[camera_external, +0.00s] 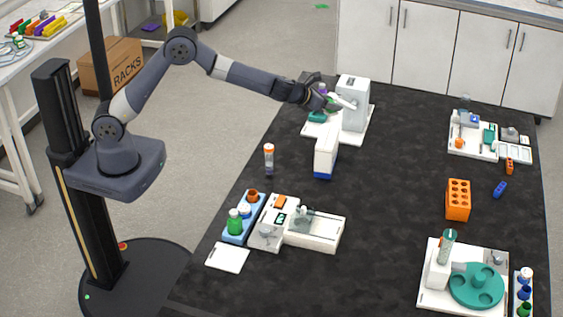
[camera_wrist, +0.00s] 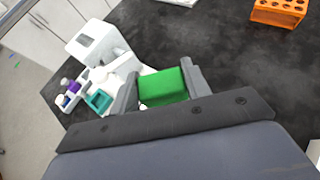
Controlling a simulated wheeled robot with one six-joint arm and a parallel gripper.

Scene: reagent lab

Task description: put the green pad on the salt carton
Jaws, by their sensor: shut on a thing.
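My gripper (camera_external: 338,102) is at the back left of the dark table, in front of a white machine. In the wrist view its two fingers (camera_wrist: 160,84) are shut on the green pad (camera_wrist: 163,89), one on each side. The pad is a bright green block, held near level. In the external view it is mostly hidden by the gripper. I cannot make out the carton surely in the wrist view.
The white machine (camera_external: 353,98) stands close beside my gripper. A capped tube (camera_external: 269,158) stands left of the carton. A white balance-like device (camera_external: 318,232) is in front. An orange rack (camera_external: 458,199) stands at right. The middle of the table is clear.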

